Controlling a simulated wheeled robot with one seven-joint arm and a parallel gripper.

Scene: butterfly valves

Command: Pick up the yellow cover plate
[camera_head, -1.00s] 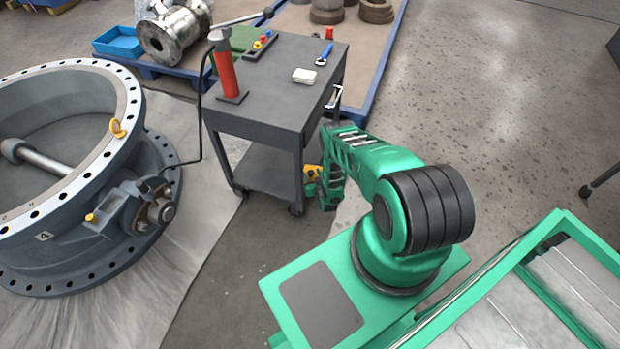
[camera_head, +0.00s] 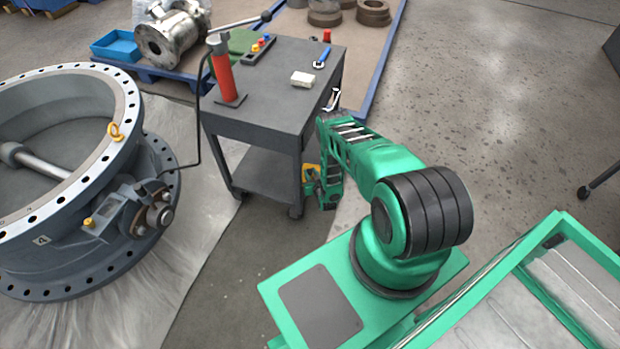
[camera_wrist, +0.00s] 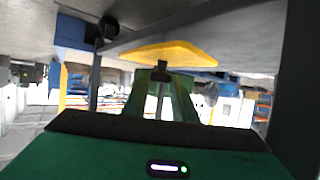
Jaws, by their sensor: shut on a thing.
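The yellow cover plate (camera_wrist: 170,54) shows in the wrist view as a flat, wide piece at the tip of my gripper (camera_wrist: 160,78). My gripper is shut on it. In the head view a small yellow part of the plate (camera_head: 309,171) shows beside the right front leg of the grey cart, low by the cart's lower shelf. My green arm hides much of that area. In the head view my gripper's fingers are too small and covered to make out.
The grey cart (camera_head: 265,120) stands close to my arm, with a red cylinder (camera_head: 224,75), a white block (camera_head: 303,79) and a blue-handled tool (camera_head: 322,57) on top. A large flanged valve (camera_head: 75,215) stands at left. Floor at right is mostly clear.

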